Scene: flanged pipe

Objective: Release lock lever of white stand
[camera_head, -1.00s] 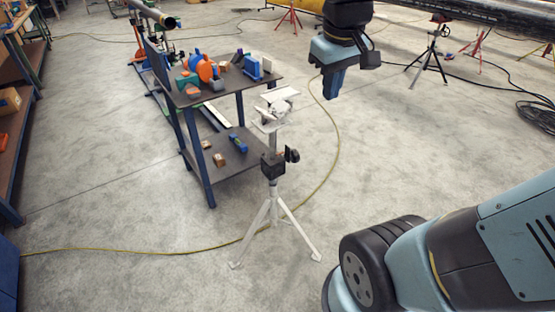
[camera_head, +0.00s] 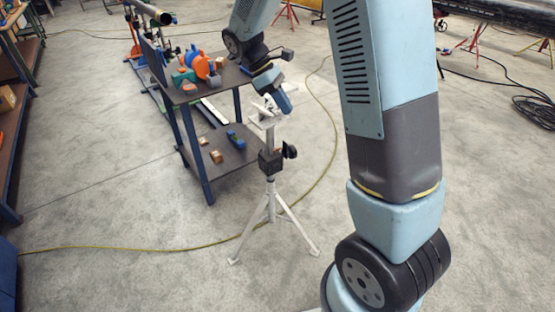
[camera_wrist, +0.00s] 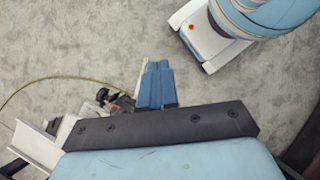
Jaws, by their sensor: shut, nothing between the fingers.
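The white stand (camera_head: 271,196) is an upright tripod with a black clamp block (camera_head: 270,162) on its column and a black knob (camera_head: 290,150) on the block's right side. My gripper (camera_head: 287,107) is shut and empty, pointing down beside the stand's white top, which it partly hides. I cannot tell if they touch. In the wrist view the blue fingers (camera_wrist: 154,68) are together, to the right of the black knob (camera_wrist: 102,95). A small reddish part (camera_wrist: 115,104), possibly the lock lever, shows by the knob. The stand's white top (camera_wrist: 38,147) is at lower left.
A dark two-shelf workbench (camera_head: 237,158) with coloured parts stands just behind and left of the stand. A yellow cable (camera_head: 332,150) curves along the floor behind the stand. The floor in front and to the left is open.

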